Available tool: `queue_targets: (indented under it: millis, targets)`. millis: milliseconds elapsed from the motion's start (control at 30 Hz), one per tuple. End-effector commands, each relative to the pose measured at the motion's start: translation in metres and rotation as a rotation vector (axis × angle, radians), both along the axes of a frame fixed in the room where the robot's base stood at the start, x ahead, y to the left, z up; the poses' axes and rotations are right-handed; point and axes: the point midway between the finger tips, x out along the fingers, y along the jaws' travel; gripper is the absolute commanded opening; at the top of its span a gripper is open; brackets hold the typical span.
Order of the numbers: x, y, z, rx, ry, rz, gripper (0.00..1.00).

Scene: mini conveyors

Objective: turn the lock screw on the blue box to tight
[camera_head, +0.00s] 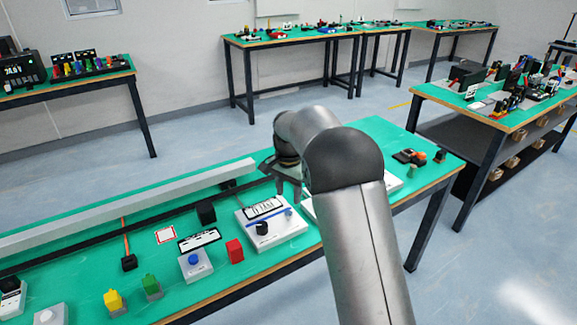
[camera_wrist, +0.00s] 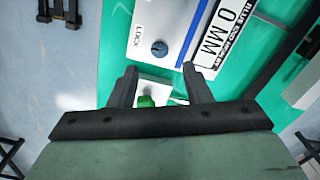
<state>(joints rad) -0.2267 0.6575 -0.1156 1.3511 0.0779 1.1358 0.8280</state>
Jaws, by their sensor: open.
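The blue box fixture is a white plate (camera_head: 280,236) on the green table, with a label, a blue strip and a dark lock screw (camera_head: 262,228). In the wrist view the plate (camera_wrist: 142,35) carries the word LOCK beside the round blue-grey lock screw (camera_wrist: 159,48), and a label (camera_wrist: 218,38) reading 0 MM. Whether the screw is tight cannot be told. My gripper (camera_wrist: 160,80) is open, with nothing held; its fingers point toward the plate, apart from the screw.
A green piece (camera_wrist: 147,101) shows between my fingers, below the plate. A red block (camera_head: 235,250), a blue-button box (camera_head: 195,264) and a black cube (camera_head: 206,212) stand left of the plate. A long grey rail (camera_head: 130,205) runs behind. Table right of my arm is partly hidden.

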Motion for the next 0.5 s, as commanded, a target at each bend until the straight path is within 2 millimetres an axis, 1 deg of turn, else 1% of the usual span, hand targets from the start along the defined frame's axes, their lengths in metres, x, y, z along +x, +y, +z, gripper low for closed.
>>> queue_targets:
  millis: [33,200,333,400,500]
  targets:
    - [0.001,0.0,0.014,0.0,-0.004,0.0,0.45]
    - [0.0,0.0,0.055,0.0,-0.003,0.0,0.45]
    - [0.0,0.0,0.079,-0.001,-0.002,0.0,0.45]
    - [0.0,0.0,0.088,0.0,-0.001,0.0,0.45]
    - [0.0,0.0,0.097,0.0,-0.001,0.0,0.45]
